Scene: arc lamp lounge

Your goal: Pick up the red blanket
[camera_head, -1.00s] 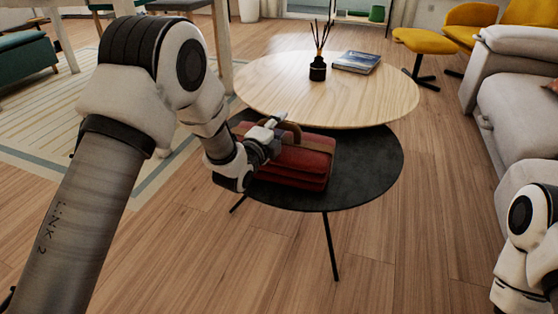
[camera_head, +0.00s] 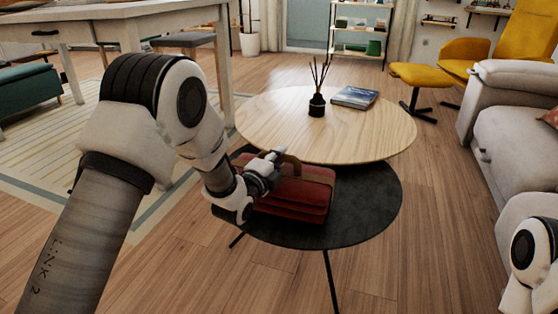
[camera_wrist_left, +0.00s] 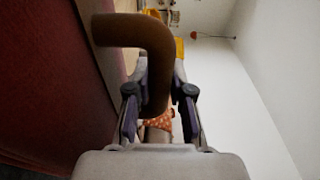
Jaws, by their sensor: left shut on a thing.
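The red blanket (camera_head: 290,198) is a folded bundle with a brown strap and handle, at the black round low table (camera_head: 362,205). I cannot tell whether its underside touches the tabletop. My left gripper (camera_head: 273,157) reaches over the blanket's upper left side and is shut on its brown handle. In the left wrist view the curved handle (camera_wrist_left: 145,45) runs between the two fingers (camera_wrist_left: 158,100), with the red cloth (camera_wrist_left: 45,90) filling the left side. The gripper hides part of the strap. Part of my right arm shows at the lower right, but its gripper is out of view.
A taller round wooden table (camera_head: 325,125) overlaps the black table behind the blanket. It holds a black reed diffuser (camera_head: 317,104) and a book (camera_head: 355,97). A grey sofa (camera_head: 510,120) stands on the right. Open wood floor lies in front.

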